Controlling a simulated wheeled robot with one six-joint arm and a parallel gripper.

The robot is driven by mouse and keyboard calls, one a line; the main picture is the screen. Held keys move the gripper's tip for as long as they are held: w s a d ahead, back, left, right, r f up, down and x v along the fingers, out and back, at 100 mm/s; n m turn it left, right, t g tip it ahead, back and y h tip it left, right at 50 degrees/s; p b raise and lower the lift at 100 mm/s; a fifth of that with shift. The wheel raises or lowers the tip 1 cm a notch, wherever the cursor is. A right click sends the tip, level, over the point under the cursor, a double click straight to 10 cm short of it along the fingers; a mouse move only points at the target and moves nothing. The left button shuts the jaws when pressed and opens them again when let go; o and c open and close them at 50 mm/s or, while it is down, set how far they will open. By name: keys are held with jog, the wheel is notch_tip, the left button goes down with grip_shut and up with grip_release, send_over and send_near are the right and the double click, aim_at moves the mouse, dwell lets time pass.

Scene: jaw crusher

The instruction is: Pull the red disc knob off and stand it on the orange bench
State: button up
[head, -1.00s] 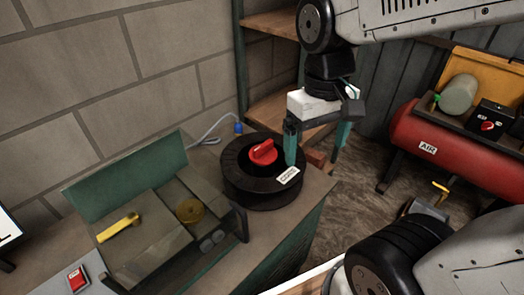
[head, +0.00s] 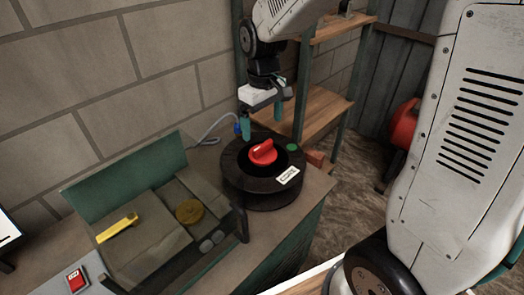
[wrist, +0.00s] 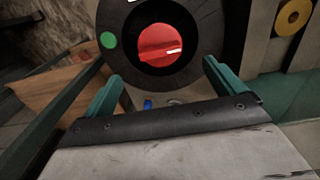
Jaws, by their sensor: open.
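The red disc knob (head: 263,152) sits in the middle of a thick black round housing (head: 240,185) on the bench-like machine top. In the wrist view the knob (wrist: 160,45) shows as a red disc with a raised bar, inside the black ring (wrist: 185,75). My gripper (head: 262,126) is open and empty, pointing down just behind and above the housing. Its two green fingers (wrist: 160,72) are spread apart in the wrist view, with the knob beyond their tips and not touched. I cannot make out an orange bench in the current views.
A machine with a yellow handle (head: 118,228) and a brass round part (head: 189,211) stands left of the housing. A red switch (head: 76,279) is at the lower left. Wooden shelves (head: 325,100) stand behind; a block wall (head: 70,80) is at the left.

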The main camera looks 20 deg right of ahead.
aim_at(263, 145)
jog(key=shift+f, duration=4.5)
jog(key=shift+c, duration=0.3)
jog(key=c, duration=1.3)
jog(key=shift+o, duration=0.2)
jog(key=shift+r, duration=3)
